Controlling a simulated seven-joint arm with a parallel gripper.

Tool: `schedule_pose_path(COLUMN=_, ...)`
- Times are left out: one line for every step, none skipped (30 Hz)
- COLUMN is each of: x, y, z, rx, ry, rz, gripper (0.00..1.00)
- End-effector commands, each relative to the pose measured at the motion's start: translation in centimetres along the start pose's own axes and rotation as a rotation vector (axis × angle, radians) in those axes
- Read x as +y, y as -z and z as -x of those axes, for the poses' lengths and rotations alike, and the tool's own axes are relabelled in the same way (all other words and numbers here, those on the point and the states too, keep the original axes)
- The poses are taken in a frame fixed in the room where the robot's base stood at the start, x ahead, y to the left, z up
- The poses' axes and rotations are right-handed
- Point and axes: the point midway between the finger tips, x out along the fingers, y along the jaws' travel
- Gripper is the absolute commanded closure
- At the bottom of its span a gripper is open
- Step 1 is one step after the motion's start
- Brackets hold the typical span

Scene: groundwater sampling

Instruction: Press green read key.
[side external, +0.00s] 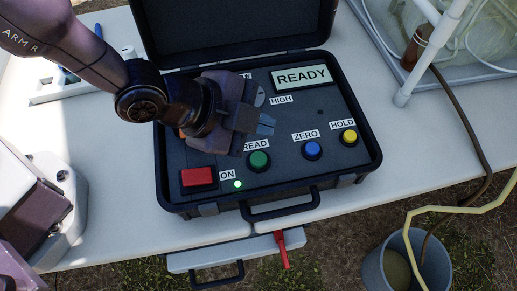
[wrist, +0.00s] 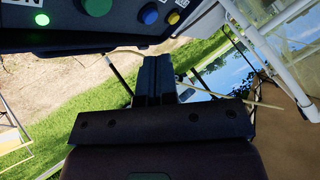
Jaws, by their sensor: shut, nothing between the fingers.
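The green READ key (side external: 259,161) is a round button on the dark panel of an open black case (side external: 370,170). It sits right of the red ON switch (side external: 198,178) and left of the blue ZERO key (side external: 312,150). My gripper (side external: 266,126) is shut and empty. In the side view its fingertips appear above the green key in the picture, apart from it; their height over the panel is hard to tell. In the wrist view the gripper (wrist: 155,62) shows at centre, and the green key (wrist: 97,6) is cut by the top edge.
The yellow HOLD key (side external: 348,137) is at the panel's right. A display (side external: 301,77) reads READY, and a small green lamp (side external: 238,184) is lit. The case lid stands open behind. A grey bucket (side external: 372,268) is on the ground; a white pipe frame (side external: 432,50) stands at right.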

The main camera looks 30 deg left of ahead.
Motion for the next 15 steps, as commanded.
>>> schedule_pose_path(x=-0.9, y=0.9, z=-0.3, rx=0.016, ry=0.009, rz=0.003, gripper=1.0)
schedule_pose_path(x=-1.3, y=1.4, z=-0.6, rx=0.017, ry=0.002, rz=0.009, gripper=1.0)
schedule_pose_path(x=-1.7, y=2.0, z=-0.8, rx=0.011, ry=-0.019, rz=0.025, gripper=1.0)
schedule_pose_path(x=-1.9, y=2.4, z=-1.0, rx=0.003, ry=-0.038, rz=0.043, gripper=1.0)
schedule_pose_path(x=-2.1, y=2.8, z=-1.1, rx=-0.008, ry=-0.059, rz=0.061, gripper=1.0)
schedule_pose_path(x=-2.3, y=3.3, z=-1.3, rx=-0.028, ry=-0.091, rz=0.093, gripper=1.0)
schedule_pose_path(x=-2.5, y=3.7, z=-1.4, rx=-0.045, ry=-0.115, rz=0.117, gripper=1.0)
schedule_pose_path(x=-2.6, y=4.0, z=-1.4, rx=-0.066, ry=-0.14, rz=0.143, gripper=1.0)
schedule_pose_path(x=-2.8, y=4.3, z=-1.3, rx=-0.098, ry=-0.173, rz=0.177, gripper=1.0)
schedule_pose_path(x=-3.0, y=4.5, z=-1.2, rx=-0.124, ry=-0.196, rz=0.203, gripper=1.0)
schedule_pose_path(x=-3.1, y=4.7, z=-1.1, rx=-0.152, ry=-0.217, rz=0.231, gripper=1.0)
schedule_pose_path(x=-3.3, y=4.9, z=-0.9, rx=-0.192, ry=-0.244, rz=0.266, gripper=1.0)
schedule_pose_path(x=-3.4, y=5.0, z=-0.7, rx=-0.224, ry=-0.262, rz=0.292, gripper=1.0)
schedule_pose_path(x=-3.5, y=5.1, z=-0.4, rx=-0.258, ry=-0.28, rz=0.319, gripper=1.0)
schedule_pose_path(x=-3.6, y=5.2, z=0.0, rx=-0.305, ry=-0.299, rz=0.352, gripper=1.0)
